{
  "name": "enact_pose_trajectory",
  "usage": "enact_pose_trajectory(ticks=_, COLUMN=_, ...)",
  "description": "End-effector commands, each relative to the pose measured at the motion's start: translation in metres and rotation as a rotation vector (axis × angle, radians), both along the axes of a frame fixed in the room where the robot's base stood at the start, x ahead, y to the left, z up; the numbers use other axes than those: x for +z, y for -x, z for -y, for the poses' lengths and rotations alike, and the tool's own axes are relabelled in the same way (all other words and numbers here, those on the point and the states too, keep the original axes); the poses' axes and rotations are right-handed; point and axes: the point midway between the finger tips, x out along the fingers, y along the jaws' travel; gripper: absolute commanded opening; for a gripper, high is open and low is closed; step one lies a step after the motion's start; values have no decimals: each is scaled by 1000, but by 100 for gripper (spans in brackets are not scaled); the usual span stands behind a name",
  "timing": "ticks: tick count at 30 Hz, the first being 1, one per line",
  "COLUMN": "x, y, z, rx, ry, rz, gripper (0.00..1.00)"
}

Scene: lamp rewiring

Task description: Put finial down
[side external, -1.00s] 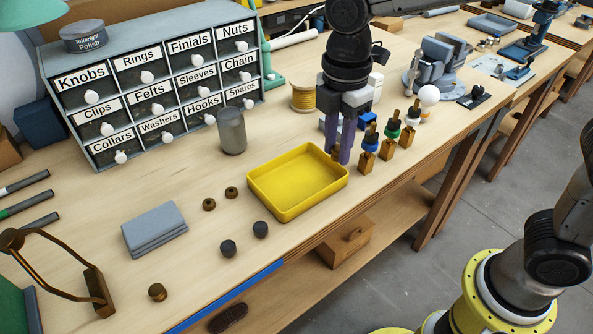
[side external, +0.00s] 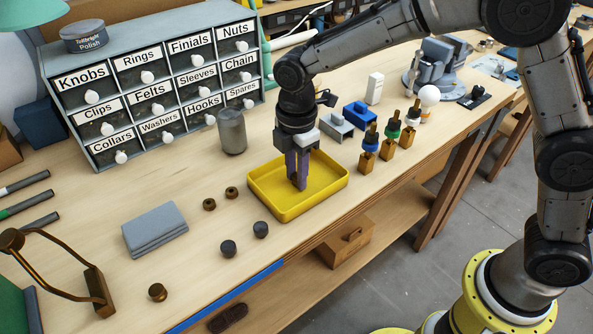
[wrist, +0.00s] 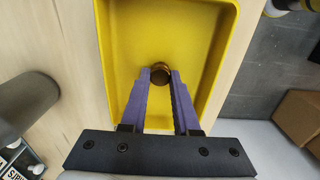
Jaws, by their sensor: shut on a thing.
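My gripper (side external: 299,186) points down inside the yellow tray (side external: 262,200), its purple fingers low over the tray floor. In the wrist view my gripper (wrist: 160,74) is shut on a small round brass-brown piece, the finial (wrist: 160,72), held between the fingertips. The yellow tray (wrist: 115,60) surrounds it in that view, and its floor around the fingers is bare. I cannot tell whether the finial touches the tray floor.
A grey canister (side external: 231,132) stands behind the tray. Two brass rings (side external: 209,204) and two dark knobs (side external: 228,248) lie left of it. Several brass-based sockets (side external: 367,160) stand to the right. A labelled drawer cabinet (side external: 150,85) is at the back.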

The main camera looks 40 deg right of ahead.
Motion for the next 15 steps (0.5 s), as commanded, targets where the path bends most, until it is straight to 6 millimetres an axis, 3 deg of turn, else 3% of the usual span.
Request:
enact_pose_trajectory(ticks=9, x=-3, y=0, z=0, rx=0, ry=0, rz=-1, gripper=0)
enact_pose_trajectory(ticks=10, x=-4, y=0, z=0, rx=0, ry=0, rz=0, gripper=31)
enact_pose_trajectory(ticks=15, x=-3, y=0, z=0, rx=0, ry=0, rz=0, gripper=59)
